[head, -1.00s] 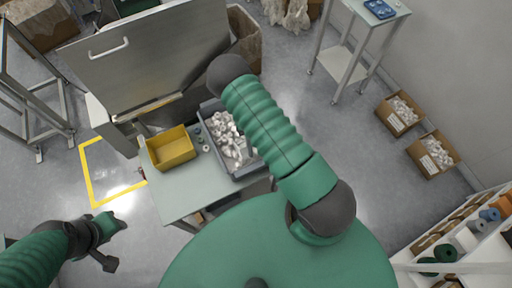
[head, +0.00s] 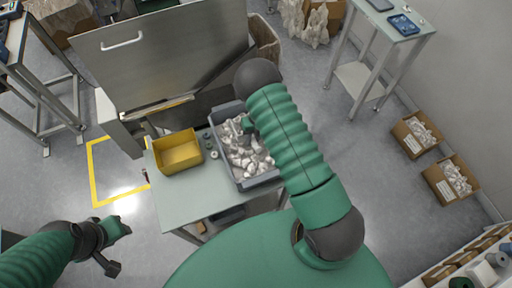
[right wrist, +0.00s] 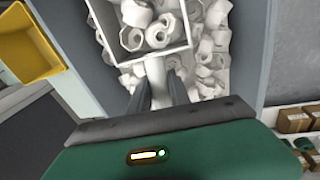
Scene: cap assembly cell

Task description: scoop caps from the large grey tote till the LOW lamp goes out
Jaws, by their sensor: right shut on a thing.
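The large grey tote (head: 218,148) stands on the table and holds many white caps (head: 246,160). My right gripper (right wrist: 160,92) is shut on the white handle of a scoop (right wrist: 155,72), over the tote. The scoop's square pan holds several white caps (right wrist: 158,32); loose caps lie around and below it in the tote. In the head view my right arm partly covers the tote, and the scoop is hard to make out. My left gripper (head: 120,228) is at the lower left, away from the table; its fingers are too small to judge. I cannot make out the LOW lamp.
A yellow bin (head: 178,152) stands left of the tote, with a few small round pieces (head: 211,147) between them. A tall steel panel (head: 165,50) rises behind the table. Boxes of white parts (head: 452,180) sit on the floor at right.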

